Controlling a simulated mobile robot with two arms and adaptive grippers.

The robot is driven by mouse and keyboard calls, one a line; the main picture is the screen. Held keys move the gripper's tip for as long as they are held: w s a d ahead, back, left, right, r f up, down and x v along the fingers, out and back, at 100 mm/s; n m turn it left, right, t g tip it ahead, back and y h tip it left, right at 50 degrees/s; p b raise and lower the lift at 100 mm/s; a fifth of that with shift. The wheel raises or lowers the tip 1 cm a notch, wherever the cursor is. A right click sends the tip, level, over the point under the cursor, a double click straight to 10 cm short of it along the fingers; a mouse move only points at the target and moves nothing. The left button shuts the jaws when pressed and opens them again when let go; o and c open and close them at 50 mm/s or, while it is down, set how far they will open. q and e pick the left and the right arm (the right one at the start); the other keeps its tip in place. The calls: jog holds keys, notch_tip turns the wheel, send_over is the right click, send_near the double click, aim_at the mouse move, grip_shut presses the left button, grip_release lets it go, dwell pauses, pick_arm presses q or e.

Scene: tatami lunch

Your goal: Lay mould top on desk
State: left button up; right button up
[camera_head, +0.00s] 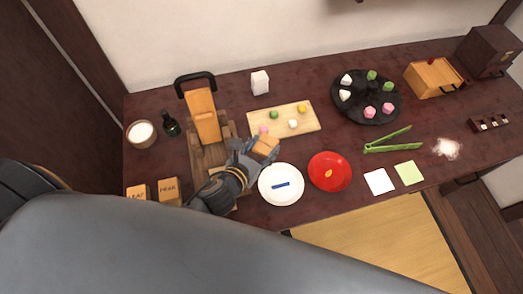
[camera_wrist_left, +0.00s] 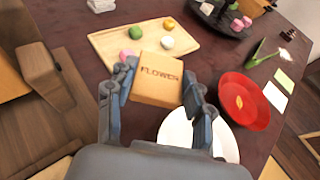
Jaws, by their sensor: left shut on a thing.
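My left gripper (camera_head: 257,150) is shut on the mould top (camera_head: 266,146), a small light-wood block. In the left wrist view, the mould top (camera_wrist_left: 157,80) shows the word FLOWER between the two fingers. It is at the near left part of the pale board, between the wooden press and the white plate; its height above the desk is hard to tell. The desk (camera_head: 225,100) is dark reddish wood. My right gripper is not in view.
The wooden press (camera_head: 203,115) stands left of the gripper. The pale board (camera_head: 290,112) holds several coloured sweets. A white plate (camera_head: 281,197) with a blue stick and a red plate (camera_head: 330,185) lie to the right. Two lettered blocks (camera_head: 168,190) sit at the near left.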

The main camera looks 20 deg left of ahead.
aim_at(262, 159)
pick_arm(q)
jog(key=shift+w+a+f, duration=0.3)
jog(key=shift+w+f, duration=0.1)
jog(key=shift+f, duration=0.2)
jog(key=shift+w+f, duration=0.1)
jog(key=shift+f, duration=1.6)
jog(key=shift+a+b, duration=0.1)
jog(key=shift+b, duration=0.2)
jog(key=shift+f+b, duration=0.35)
jog(key=shift+f, duration=0.25)
jog(key=o, duration=1.1)
